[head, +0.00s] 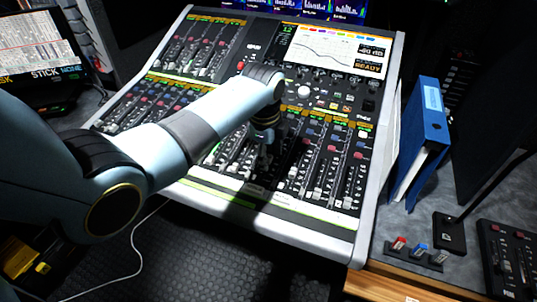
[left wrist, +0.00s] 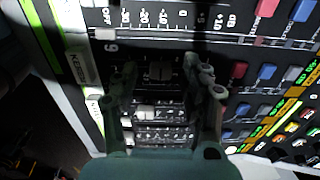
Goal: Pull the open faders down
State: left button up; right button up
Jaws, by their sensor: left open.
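The mixing console (head: 231,209) fills the middle of the head view. Its lower right fader bank has pale caps (head: 318,193) near the bottom of their slots. My left gripper (head: 262,158) points down over the lower middle faders, and its fingertips are mostly in shadow there. In the left wrist view my left gripper (left wrist: 165,78) is open, with a dark fader cap (left wrist: 160,70) between its fingers; I cannot tell whether they touch it. A pale cap (left wrist: 105,33) sits at the OFF end of its scale. Another pale cap (left wrist: 145,113) shows between the fingers, lower in the picture. My right gripper is not in view.
A blue binder (head: 427,125) stands right of the console. A screen (head: 45,50) is at upper left. Colored buttons line the console above the faders.

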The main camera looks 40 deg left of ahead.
pick_arm(q)
jog(key=shift+f, duration=0.1)
grip_shut()
dwell(0.3)
